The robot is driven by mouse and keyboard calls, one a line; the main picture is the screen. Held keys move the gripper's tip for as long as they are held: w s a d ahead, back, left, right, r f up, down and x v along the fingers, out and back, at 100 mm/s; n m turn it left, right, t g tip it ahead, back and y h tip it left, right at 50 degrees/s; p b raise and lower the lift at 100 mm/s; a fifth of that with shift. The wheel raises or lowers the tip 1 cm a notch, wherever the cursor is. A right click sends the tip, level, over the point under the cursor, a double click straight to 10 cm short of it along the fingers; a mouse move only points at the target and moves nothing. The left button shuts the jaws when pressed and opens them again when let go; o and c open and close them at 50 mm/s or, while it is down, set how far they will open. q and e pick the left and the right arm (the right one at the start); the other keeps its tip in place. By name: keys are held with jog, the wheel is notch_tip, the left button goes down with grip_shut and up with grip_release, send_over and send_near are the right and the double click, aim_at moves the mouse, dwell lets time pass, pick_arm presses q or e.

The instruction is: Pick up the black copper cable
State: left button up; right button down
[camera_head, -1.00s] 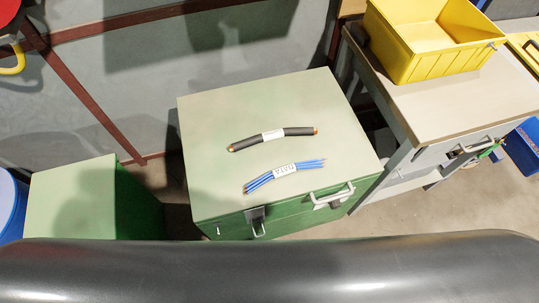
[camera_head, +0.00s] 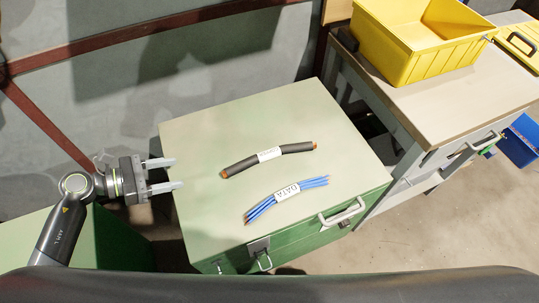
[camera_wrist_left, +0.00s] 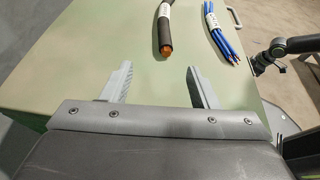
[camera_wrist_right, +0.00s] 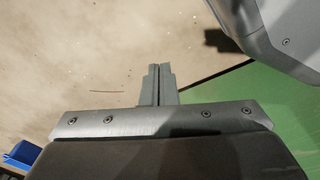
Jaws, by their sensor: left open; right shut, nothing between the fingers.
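The black copper cable (camera_head: 240,165) lies on top of the green cabinet, slightly bent, with copper ends and a white label around its middle. My left gripper (camera_head: 175,174) is open and empty at the cabinet's left edge, to the left of the cable and apart from it. In the left wrist view the cable (camera_wrist_left: 164,32) lies ahead of the open fingers (camera_wrist_left: 160,80), its copper end toward me. My right gripper (camera_wrist_right: 158,68) is shut and empty in its wrist view, over the floor beside a green surface. The right gripper is not visible in the head view.
A blue cable bundle (camera_head: 262,207) labelled DATA lies nearer the front of the cabinet top (camera_head: 340,150). A yellow bin (camera_head: 400,62) stands on the workbench (camera_head: 455,105) at the right. A cabinet handle (camera_head: 342,213) sticks out in front. The rest of the cabinet top is clear.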

aim_at(230, 168)
pick_arm(q)
jog(key=shift+s+d+f+m, duration=0.1)
jog(key=shift+m, duration=0.3)
jog(key=shift+d+f, duration=0.15)
jog(key=shift+d, duration=0.2)
jog(key=x, duration=1.1)
jog(key=shift+d+f+p, duration=0.15)
jog(key=shift+f+p, duration=0.1)
jog(key=shift+p, duration=0.15)
jog(key=x, duration=0.4)
jog(key=shift+s+d+f, duration=0.1)
jog(key=shift+d, duration=0.15)
jog(key=shift+d+f, duration=0.1)
jog(key=shift+d, duration=0.1)
jog(key=shift+g, duration=0.3)
grip_shut()
pick_arm(e)
jog(key=shift+s+d+f, duration=0.3)
jog(key=shift+s+f, duration=0.5)
jog(key=shift+s, duration=0.1)
